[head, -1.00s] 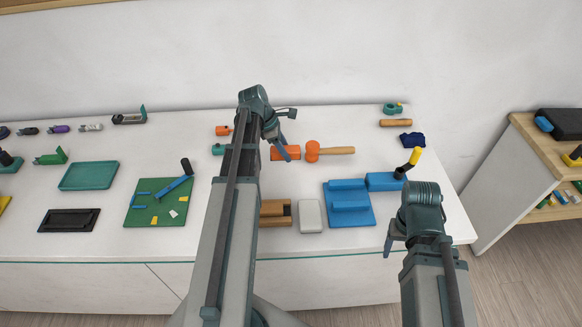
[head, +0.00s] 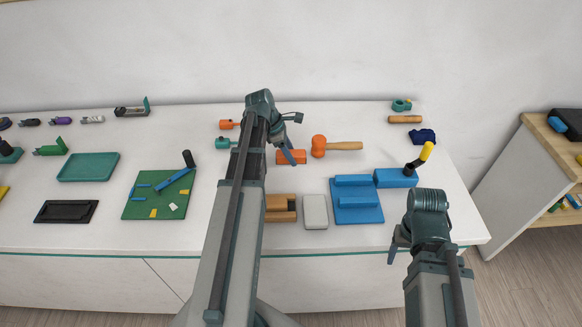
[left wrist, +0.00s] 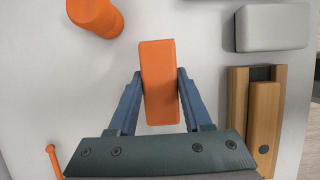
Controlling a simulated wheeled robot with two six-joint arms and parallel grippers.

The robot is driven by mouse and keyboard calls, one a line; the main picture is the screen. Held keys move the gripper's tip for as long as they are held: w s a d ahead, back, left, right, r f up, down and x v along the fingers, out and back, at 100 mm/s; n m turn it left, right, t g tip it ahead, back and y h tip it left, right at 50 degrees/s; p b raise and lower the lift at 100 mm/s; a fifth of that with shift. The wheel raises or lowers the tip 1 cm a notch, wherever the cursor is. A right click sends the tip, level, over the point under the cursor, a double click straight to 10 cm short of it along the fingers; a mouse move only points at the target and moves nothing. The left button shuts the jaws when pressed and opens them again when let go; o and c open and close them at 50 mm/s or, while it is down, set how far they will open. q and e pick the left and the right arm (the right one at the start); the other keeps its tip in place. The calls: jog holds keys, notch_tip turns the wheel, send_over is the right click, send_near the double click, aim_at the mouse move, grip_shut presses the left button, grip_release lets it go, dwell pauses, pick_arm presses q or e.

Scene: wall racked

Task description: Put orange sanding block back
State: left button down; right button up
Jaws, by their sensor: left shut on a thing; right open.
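The orange sanding block (left wrist: 159,82) is between the two fingers of my left gripper (left wrist: 156,98) in the left wrist view, and both fingers are shut on it. In the head view the block (head: 291,157) shows beside my left gripper (head: 293,152), left of the orange mallet (head: 320,146). I cannot tell whether it touches the table. My right gripper (head: 396,250) is at the front right edge of the table, apart from any object. The wooden holder (head: 281,215) with a slot lies nearer the front edge, and it also shows in the left wrist view (left wrist: 265,125).
A light grey block (head: 315,211) lies right of the wooden holder. A blue stepped fixture (head: 357,214) and a blue block with a yellow-tipped handle (head: 396,178) stand further right. A green board (head: 140,207) and a teal tray (head: 88,167) are at left.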

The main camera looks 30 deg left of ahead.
aim_at(291, 171)
pick_arm(q)
jog(key=shift+f+b, duration=2.2)
jog(key=shift+f, duration=0.05)
jog(key=shift+f+b, duration=0.4)
jog(key=shift+b, duration=0.05)
jog(key=shift+c, duration=1.7)
grip_release()
jog(key=shift+r, duration=0.15)
jog(key=shift+r+p, duration=0.25)
jog(key=shift+p, duration=0.2)
jog(key=p+v, duration=1.2)
jog(key=v, duration=0.1)
jog(key=shift+s+a, duration=0.3)
jog(key=shift+a, duration=0.05)
jog(key=shift+r, duration=0.1)
